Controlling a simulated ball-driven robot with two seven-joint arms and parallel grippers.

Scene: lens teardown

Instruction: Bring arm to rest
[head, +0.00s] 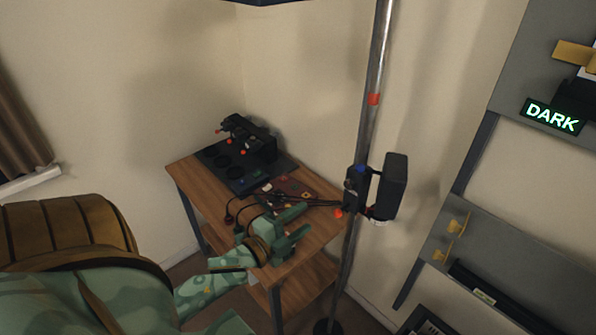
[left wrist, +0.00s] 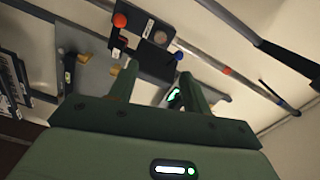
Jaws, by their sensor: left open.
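My left gripper (head: 285,242) is green and hangs over the front right part of the small wooden table (head: 195,185) in the head view. In the left wrist view its two fingers (left wrist: 157,85) stand apart with nothing between them. My green and brown left arm comes in from the lower left. The right gripper does not show in either view.
A black device (head: 250,140) stands on a dark base at the table's back. Cables and a reddish board (head: 290,187) lie nearby. A metal pole (head: 370,120) with a black box (head: 390,187) stands right of the table. A grey panel with a DARK sign (head: 551,116) is at right.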

